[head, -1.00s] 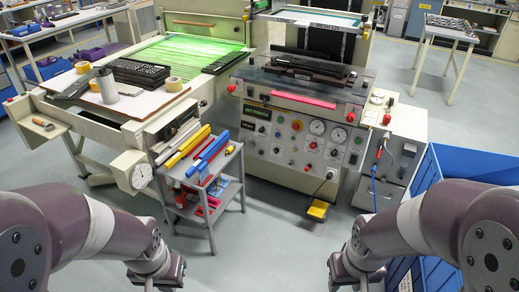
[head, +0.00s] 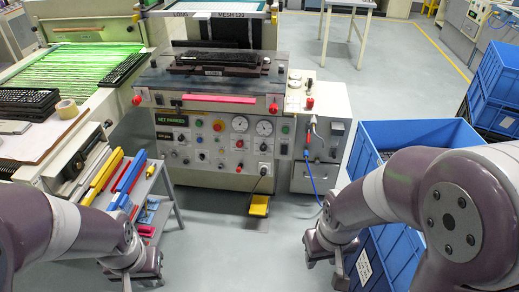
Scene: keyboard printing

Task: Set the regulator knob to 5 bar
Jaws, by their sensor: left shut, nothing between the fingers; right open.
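The printing machine's front control panel (head: 215,150) stands ahead of me, with two round pressure gauges, a left one (head: 240,124) and a right one (head: 264,128). I cannot tell which knob is the regulator, and the gauge needles are too small to read. My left gripper (head: 141,283) is low at the bottom left, shut and empty, partly cut off by the frame. My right gripper (head: 326,268) is low at the bottom centre right, open and empty. Both are well short of the panel.
A grey cart (head: 172,200) with yellow, blue and red tools stands left, beside my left arm. Blue crates (head: 410,140) stand right, near my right arm. A yellow foot pedal (head: 258,206) lies on the floor before the machine. The floor between is clear.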

